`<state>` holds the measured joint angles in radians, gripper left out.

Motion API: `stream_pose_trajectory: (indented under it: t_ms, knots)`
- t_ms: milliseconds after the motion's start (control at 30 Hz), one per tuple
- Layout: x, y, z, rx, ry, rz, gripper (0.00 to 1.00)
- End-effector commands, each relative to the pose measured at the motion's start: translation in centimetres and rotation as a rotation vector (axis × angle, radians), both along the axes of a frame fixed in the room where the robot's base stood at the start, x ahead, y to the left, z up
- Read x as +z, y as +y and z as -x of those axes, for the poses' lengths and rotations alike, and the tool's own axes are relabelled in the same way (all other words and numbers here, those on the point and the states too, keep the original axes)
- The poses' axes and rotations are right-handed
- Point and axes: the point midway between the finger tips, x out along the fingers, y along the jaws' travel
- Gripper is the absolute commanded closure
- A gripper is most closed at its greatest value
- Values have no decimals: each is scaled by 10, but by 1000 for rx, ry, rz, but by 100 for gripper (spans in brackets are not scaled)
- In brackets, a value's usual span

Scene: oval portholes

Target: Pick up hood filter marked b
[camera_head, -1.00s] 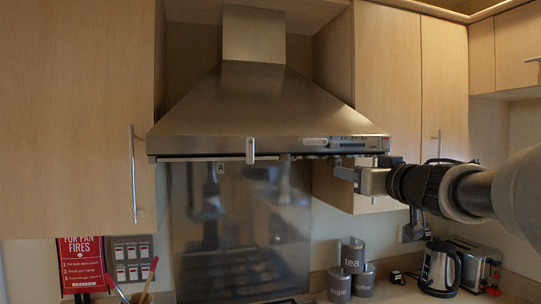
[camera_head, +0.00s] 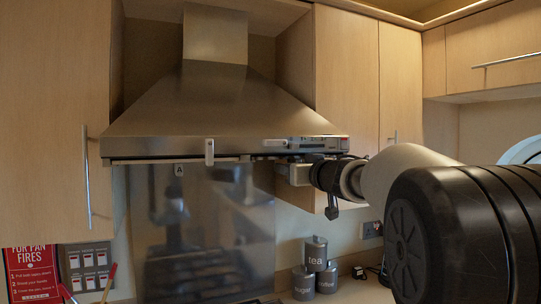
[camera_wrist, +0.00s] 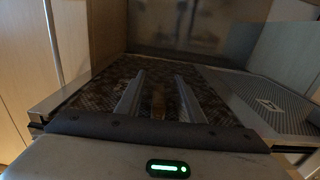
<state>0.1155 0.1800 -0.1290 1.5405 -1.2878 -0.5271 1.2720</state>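A lighter mesh filter (camera_wrist: 245,92) with a mark lies to the right. No letter B can be read.
Wooden cabinets (camera_head: 345,85) flank the hood at both sides. A steel splashback (camera_head: 205,235) stands below it. Canisters (camera_head: 316,254) stand on the counter below my gripper. My large black arm joint fills the lower right.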

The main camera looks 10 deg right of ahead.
Motion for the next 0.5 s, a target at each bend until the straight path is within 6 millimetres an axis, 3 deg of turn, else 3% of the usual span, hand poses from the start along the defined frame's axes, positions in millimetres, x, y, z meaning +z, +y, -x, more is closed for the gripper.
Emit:
stream_pose_trajectory:
  t_ms: [100,300,500]
  knots:
    - [0,0,0,0,0,0,66]
    - [0,0,1,0,0,0,99]
    - [1,0,1,0,-2,-1,100]
